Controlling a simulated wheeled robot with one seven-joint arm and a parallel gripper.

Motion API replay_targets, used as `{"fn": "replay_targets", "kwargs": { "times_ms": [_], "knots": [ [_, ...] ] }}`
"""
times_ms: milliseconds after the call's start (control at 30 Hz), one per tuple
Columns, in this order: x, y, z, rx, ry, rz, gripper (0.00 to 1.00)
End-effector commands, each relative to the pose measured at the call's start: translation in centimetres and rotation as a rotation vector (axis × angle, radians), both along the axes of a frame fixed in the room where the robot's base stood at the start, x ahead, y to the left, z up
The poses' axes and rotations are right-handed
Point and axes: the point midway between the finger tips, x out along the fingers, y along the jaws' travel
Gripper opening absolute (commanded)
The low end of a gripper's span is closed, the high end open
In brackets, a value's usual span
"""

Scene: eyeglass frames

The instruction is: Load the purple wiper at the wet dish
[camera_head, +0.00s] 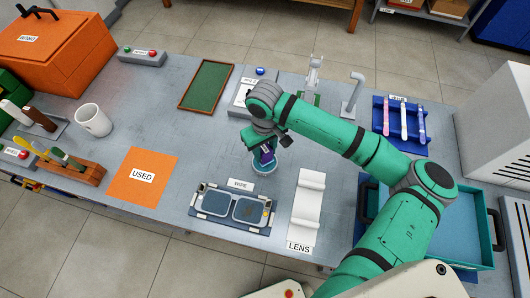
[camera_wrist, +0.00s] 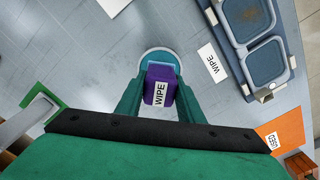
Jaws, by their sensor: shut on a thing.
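The purple wiper (camera_wrist: 159,85) is held between the fingers of my gripper (camera_wrist: 159,98) in the wrist view. In the head view the wiper (camera_head: 267,154) shows small and dark below my gripper (camera_head: 262,148). The wet dish (camera_head: 264,167), a round blue dish with a pale rim, lies right under the wiper. The dish (camera_wrist: 158,54) also shows in the wrist view, partly hidden by the wiper. I cannot tell whether the wiper touches the inside of the dish.
An eyeglass tray (camera_head: 232,208) labelled WIPE sits in front of the dish. An orange USED mat (camera_head: 142,177) lies to the left.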

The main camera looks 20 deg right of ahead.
Motion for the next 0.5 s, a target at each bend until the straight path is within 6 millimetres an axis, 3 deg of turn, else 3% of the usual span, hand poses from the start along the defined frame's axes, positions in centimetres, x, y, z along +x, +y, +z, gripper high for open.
{"fn": "replay_targets", "kwargs": {
  "times_ms": [500],
  "knots": [
    [0.1, 0.0, 3.6, -0.001, -0.002, -0.001, 0.16]
  ]
}}
